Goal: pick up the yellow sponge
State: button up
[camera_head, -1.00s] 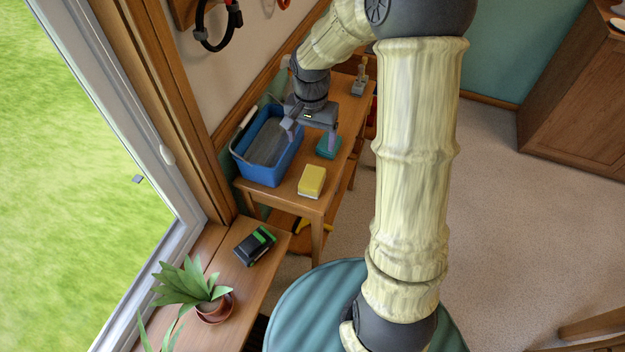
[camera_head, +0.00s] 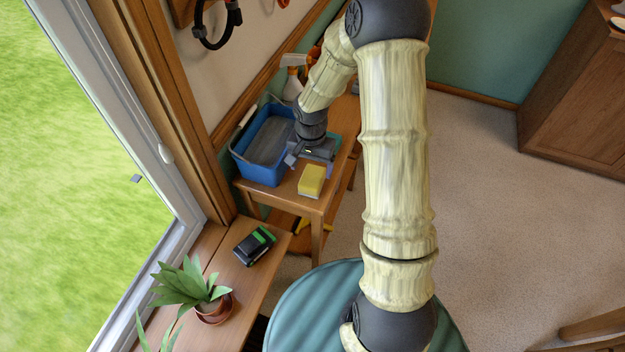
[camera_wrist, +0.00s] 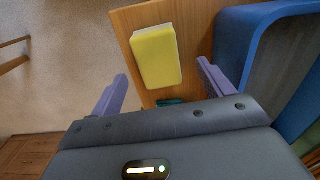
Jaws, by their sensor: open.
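The yellow sponge (camera_head: 312,180) has a pale underside and lies on the near end of the small wooden table (camera_head: 275,191). My gripper (camera_head: 308,167) is low over the table, just behind the sponge in the head view. In the wrist view the sponge (camera_wrist: 157,57) is ahead of the gripper (camera_wrist: 163,84), between the lines of its two purple fingers. The fingers are spread wide with nothing held between them. Whether the fingertips are level with the sponge is hard to tell.
A blue bin (camera_head: 256,172) stands on the table left of the gripper; its wall (camera_wrist: 233,45) is close to the right finger in the wrist view. A teal item (camera_wrist: 170,102) is partly hidden by my gripper. A spray bottle (camera_head: 292,78) stands behind the bin.

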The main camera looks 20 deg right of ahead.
aim_at(312, 175)
notch_tip(312, 175, down, 5)
jog(key=shift+d+f, duration=0.1)
jog(key=shift+d, duration=0.05)
jog(key=shift+c, duration=0.2)
dwell(0.5)
jog(key=c, duration=1)
